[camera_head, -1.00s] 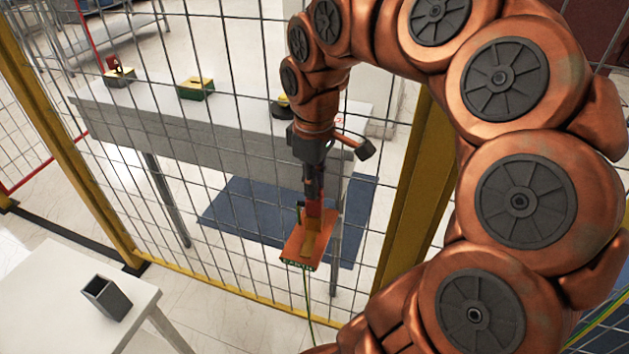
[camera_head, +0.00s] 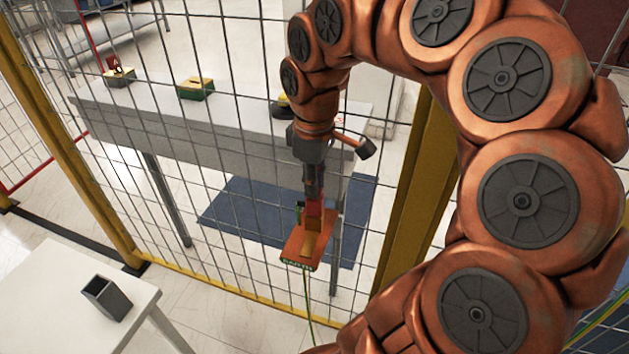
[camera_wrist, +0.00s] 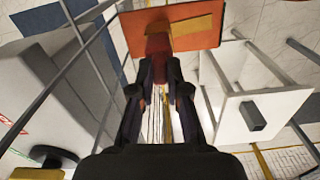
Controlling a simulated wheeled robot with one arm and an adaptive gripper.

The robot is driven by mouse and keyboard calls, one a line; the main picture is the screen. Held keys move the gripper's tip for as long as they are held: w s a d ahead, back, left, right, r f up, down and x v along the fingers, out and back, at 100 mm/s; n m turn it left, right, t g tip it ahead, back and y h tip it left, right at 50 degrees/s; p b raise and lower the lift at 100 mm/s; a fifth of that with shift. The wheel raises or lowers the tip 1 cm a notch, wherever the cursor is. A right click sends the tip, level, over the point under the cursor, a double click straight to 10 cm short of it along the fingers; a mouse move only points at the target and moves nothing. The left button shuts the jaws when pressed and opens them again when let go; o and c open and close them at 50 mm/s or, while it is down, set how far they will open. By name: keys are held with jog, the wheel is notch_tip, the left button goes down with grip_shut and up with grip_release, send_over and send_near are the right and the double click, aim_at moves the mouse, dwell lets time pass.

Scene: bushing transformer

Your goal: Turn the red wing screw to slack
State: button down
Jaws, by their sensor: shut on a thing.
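My gripper (camera_head: 313,192) hangs in front of the wire mesh. In the wrist view my gripper (camera_wrist: 160,75) has its two dark fingers closed on a red piece (camera_wrist: 159,45), which joins an orange plate (camera_wrist: 195,36) with a yellow strip. I cannot tell whether this red piece is the wing screw; its shape is partly hidden by the fingers. In the head view the orange plate (camera_head: 298,240) hangs tilted below my gripper, with a green lettered edge and a thin yellow-green cable (camera_head: 308,300) running down from it. Another small red part (camera_head: 114,63) shows on a block at the far left.
The mesh fence (camera_head: 230,225) with yellow posts (camera_head: 408,200) stands close to my arm. Behind it is a grey bench (camera_head: 150,115) carrying a green-yellow block (camera_head: 195,88). A white table (camera_head: 50,300) with a grey open box (camera_head: 107,298) is at the lower left.

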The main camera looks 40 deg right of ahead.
dwell(0.4)
jog(key=c, duration=1.1)
grip_release()
jog(key=shift+c, duration=0.2)
jog(key=shift+r, duration=0.1)
notch_tip(320, 180, up, 12)
